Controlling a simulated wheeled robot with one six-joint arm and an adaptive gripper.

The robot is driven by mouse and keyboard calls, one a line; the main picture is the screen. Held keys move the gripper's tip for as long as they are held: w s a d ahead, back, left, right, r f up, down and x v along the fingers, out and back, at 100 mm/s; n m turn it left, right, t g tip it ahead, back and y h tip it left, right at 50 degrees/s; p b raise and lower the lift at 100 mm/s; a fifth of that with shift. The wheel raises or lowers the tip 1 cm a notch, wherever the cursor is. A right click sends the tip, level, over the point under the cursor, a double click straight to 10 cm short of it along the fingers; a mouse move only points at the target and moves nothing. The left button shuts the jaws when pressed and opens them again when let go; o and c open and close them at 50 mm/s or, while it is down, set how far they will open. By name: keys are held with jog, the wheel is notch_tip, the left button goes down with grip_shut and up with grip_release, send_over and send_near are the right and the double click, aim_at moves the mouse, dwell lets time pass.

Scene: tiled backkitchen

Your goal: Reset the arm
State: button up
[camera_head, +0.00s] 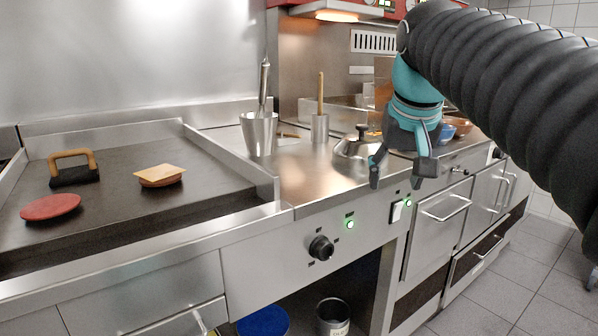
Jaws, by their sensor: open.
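My gripper (402,174) is teal with grey fingers. It hangs pointing down at the end of my black ribbed arm (500,75), which comes in from the right. The two fingers are apart, with nothing between them. The gripper appears in front of the steel counter's right part, near the front edge. Part of the counter and the things behind are hidden by the gripper and arm.
On the griddle (130,212) at left are a red patty (50,207), a cheese-topped patty (160,175) and a wooden-handled press (74,170). A steel cup (260,134), a smaller container (319,128) and a lidded pot (358,146) stand on the counter. Bowls (460,125) sit behind the gripper.

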jog(key=s+f, duration=0.8)
jog(key=f, duration=0.4)
jog(key=s+f, duration=0.8)
jog(key=f, duration=0.4)
jog(key=shift+s+n+t, duration=0.3)
jog(key=shift+s+n, duration=0.1)
